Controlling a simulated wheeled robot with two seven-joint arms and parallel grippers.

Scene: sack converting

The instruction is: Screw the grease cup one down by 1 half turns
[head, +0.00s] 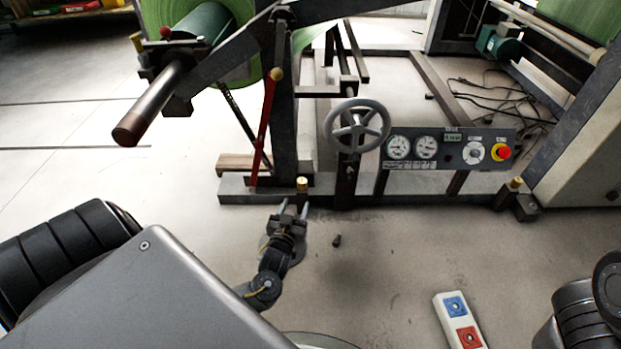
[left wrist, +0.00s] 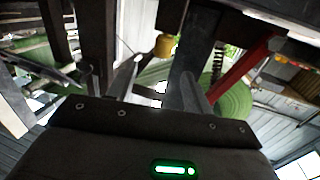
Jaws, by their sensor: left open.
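A small brass grease cup (head: 302,185) stands upright on the low dark beam at the foot of the machine frame. A second brass cup (head: 515,183) stands at the beam's right end. No label shows which is number one. My left gripper (head: 294,207) is open, just in front of and below the nearer cup, its fingers pointing at it. In the left wrist view the brass cup (left wrist: 165,46) shows beyond the gap between my open fingers (left wrist: 161,72). The fingers look apart from it. My right gripper is not in view.
Above the cup are a red lever (head: 266,120) with a yellow knob, a grey handwheel (head: 357,126) and a gauge panel (head: 450,149) with a red button. A box with blue and red buttons (head: 459,320) lies in front. The floor between is mostly clear.

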